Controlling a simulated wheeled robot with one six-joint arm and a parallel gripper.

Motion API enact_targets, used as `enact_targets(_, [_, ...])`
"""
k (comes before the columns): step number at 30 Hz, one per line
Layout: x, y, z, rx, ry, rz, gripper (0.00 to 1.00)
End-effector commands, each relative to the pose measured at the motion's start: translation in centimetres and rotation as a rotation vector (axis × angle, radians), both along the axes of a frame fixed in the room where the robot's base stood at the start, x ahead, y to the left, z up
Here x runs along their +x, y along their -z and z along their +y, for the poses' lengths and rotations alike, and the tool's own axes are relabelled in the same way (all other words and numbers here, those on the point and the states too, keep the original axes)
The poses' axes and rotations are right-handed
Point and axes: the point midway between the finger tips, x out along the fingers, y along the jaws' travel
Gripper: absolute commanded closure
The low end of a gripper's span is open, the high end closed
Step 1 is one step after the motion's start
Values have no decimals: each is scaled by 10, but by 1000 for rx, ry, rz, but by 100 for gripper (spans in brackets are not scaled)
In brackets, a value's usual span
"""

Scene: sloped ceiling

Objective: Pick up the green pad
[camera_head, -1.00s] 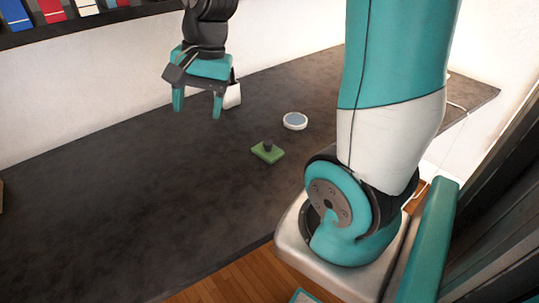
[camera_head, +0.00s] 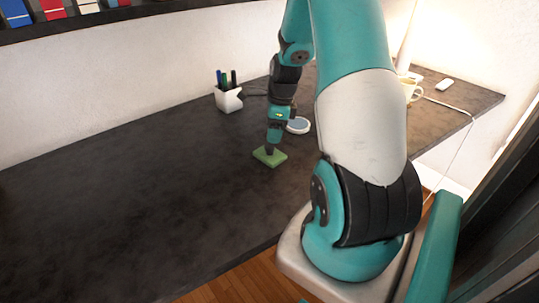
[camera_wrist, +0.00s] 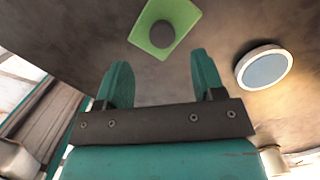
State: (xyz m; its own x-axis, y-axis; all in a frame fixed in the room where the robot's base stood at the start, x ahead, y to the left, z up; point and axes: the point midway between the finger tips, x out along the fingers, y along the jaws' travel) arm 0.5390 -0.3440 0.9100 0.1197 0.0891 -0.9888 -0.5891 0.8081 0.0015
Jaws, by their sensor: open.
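The green pad (camera_head: 268,158) is a flat green block lying on the dark desk. In the camera_wrist view the pad (camera_wrist: 182,18) shows at the top, with a dark round knob (camera_wrist: 162,34) on it. My gripper (camera_head: 270,148) is right by the pad in the camera_head view and partly covers its knob. In the camera_wrist view my gripper (camera_wrist: 160,72) has its two teal fingers apart with nothing between them. The pad lies beyond the fingertips there, and I cannot tell whether they touch it.
A round white disc with a blue-grey top (camera_head: 299,125) lies close behind the pad, to the right. A white pen holder (camera_head: 229,99) stands near the wall. A mug (camera_head: 413,92) is at the back right. The desk (camera_head: 130,190) is clear on the left.

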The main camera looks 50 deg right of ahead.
Motion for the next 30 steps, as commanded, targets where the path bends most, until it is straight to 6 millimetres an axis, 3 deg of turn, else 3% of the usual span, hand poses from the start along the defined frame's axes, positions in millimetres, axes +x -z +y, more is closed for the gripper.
enact_targets(8, [4, 23, 2, 1, -1, 0, 38])
enact_targets(16, [11, 61, 5, 0, -1, 1, 38])
enact_targets(25, [12, 67, 5, -2, -1, -1, 38])
enact_targets(30, [12, 67, 5, -2, -1, -1, 74])
